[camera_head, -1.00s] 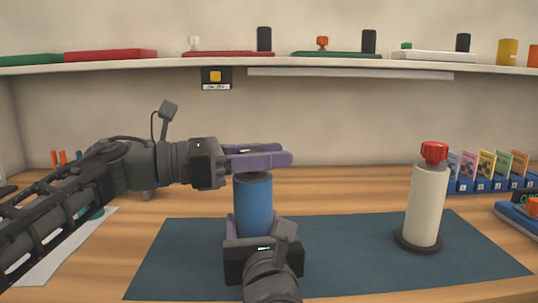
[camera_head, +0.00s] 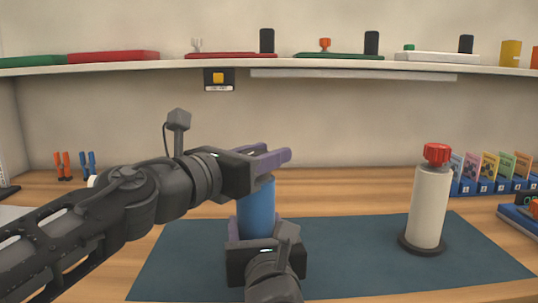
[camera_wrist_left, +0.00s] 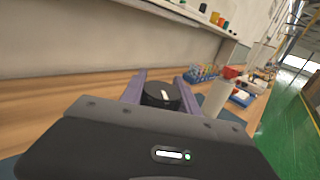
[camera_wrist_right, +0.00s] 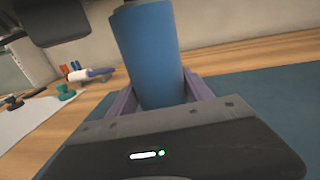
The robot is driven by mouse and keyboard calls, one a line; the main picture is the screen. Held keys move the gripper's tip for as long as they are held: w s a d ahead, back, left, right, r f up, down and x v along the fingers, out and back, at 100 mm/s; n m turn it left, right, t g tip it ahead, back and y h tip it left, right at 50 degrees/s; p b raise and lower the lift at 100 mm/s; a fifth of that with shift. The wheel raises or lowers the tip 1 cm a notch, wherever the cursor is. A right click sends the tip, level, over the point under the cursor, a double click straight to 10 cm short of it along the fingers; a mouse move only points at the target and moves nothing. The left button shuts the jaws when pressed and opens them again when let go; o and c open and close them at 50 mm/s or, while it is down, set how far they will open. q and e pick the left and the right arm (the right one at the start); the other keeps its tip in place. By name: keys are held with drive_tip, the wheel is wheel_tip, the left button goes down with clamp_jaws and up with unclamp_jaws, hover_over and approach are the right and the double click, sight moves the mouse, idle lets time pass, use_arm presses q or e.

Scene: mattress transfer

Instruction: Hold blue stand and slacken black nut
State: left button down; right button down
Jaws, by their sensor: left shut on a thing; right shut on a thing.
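The blue stand (camera_head: 257,208) is an upright cylinder on the dark mat; it also fills the middle of the right wrist view (camera_wrist_right: 150,55). My right gripper (camera_head: 256,228) is shut around its lower part, one purple finger on each side. The black nut (camera_wrist_left: 162,95) shows in the left wrist view, round with a white mark on top, between the purple fingers. My left gripper (camera_head: 268,160) is shut on the nut above the stand. In the head view its fingers hide the nut.
A white stand with a red nut (camera_head: 428,205) is upright at the right of the mat (camera_head: 345,255). Blue racks of coloured cards (camera_head: 490,178) are at the far right. Pliers (camera_head: 75,165) are at the back left. A shelf (camera_head: 300,66) runs above. The mat between the stands is clear.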

use_arm(q)
drive_tip(key=shift+w+a+r+n+t+y, duration=0.15)
drive_tip(key=shift+a+n+t+y, duration=0.15)
drive_tip(key=shift+n+t+y, duration=0.25)
drive_tip(key=shift+a+r+n+t+y, duration=0.1)
drive_tip(key=shift+a+n+t+y, duration=0.3)
drive_tip(key=shift+y, duration=0.25)
use_arm(e)
drive_tip(key=shift+r, duration=0.2)
use_arm(q)
drive_tip(key=shift+d+r+n+t+y, duration=0.2)
drive_tip(key=shift+n+t+y, duration=0.3)
drive_tip(key=shift+y, duration=0.4)
use_arm(e)
drive_tip(key=shift+f, duration=0.1)
use_arm(q)
drive_tip(key=shift+f+n, duration=0.1)
drive_tip(key=shift+n, duration=0.25)
use_arm(e)
drive_tip(key=shift+d, duration=0.1)
use_arm(q)
drive_tip(key=shift+w+f+y, duration=0.15)
drive_tip(key=shift+y, duration=0.25)
use_arm(e)
drive_tip(key=shift+w+f, duration=0.1)
use_arm(q)
drive_tip(key=c, duration=0.9)
unclamp_jaws()
drive_tip(key=shift+d+f, duration=0.1)
